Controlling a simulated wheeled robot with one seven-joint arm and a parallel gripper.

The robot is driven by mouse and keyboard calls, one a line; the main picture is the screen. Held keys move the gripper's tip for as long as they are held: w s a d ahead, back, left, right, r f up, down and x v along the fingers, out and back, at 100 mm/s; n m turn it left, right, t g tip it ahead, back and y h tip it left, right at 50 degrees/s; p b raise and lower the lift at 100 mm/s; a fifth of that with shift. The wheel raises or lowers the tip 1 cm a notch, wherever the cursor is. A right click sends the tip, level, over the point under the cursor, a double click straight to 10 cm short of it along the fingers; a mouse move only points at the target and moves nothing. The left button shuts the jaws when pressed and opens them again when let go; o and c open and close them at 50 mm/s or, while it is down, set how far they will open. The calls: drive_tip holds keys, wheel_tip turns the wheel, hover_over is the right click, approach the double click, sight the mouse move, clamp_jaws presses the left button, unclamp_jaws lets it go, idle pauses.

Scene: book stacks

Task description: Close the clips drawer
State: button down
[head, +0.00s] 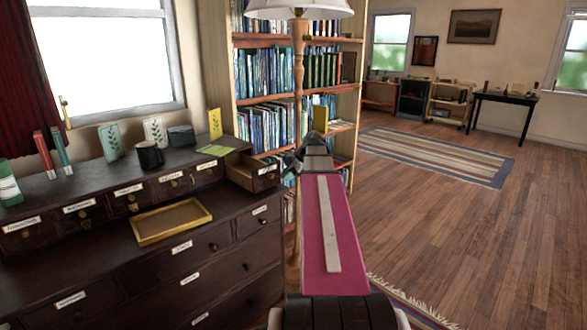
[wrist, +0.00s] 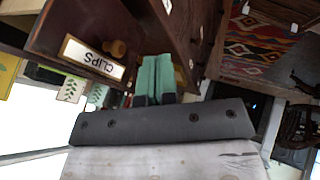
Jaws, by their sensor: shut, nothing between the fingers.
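The clips drawer (head: 266,183) is pulled out at the right end of the top row of a dark wooden cabinet (head: 215,215). In the wrist view its front (wrist: 75,25) fills the upper left, with an upside-down "CLIPS" label (wrist: 93,57) and a round wooden knob (wrist: 118,48). My gripper (wrist: 155,62) is shut and empty, its teal fingers side by side near the drawer front, just beside the knob. I cannot tell whether they touch the drawer. In the head view the fingertips are mostly hidden by my arm, just right of the drawer.
A black mug (head: 150,155), a yellow-rimmed tray (head: 170,222), cards and books sit on the cabinet. A lamp (head: 299,60) and bookshelf (head: 270,90) stand close behind the drawer. The wooden floor (head: 490,220) to the right is open, with a striped rug (head: 440,155).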

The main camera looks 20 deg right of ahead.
drive_tip(key=shift+w+a+f, duration=0.2)
drive_tip(key=shift+w+a, duration=0.15)
drive_tip(key=shift+w, duration=0.35)
drive_tip(key=shift+w+a+f, duration=0.2)
drive_tip(key=shift+w+a, duration=0.2)
drive_tip(key=shift+w, duration=0.3)
drive_tip(key=shift+w+a+f, duration=0.2)
drive_tip(key=shift+w+a, duration=0.15)
drive_tip(key=shift+w, duration=0.35)
drive_tip(key=shift+w, duration=0.1)
hover_over(247, 174)
drive_tip(key=shift+a, duration=0.15)
drive_tip(key=shift+r, duration=0.1)
drive_tip(key=shift+a, duration=0.1)
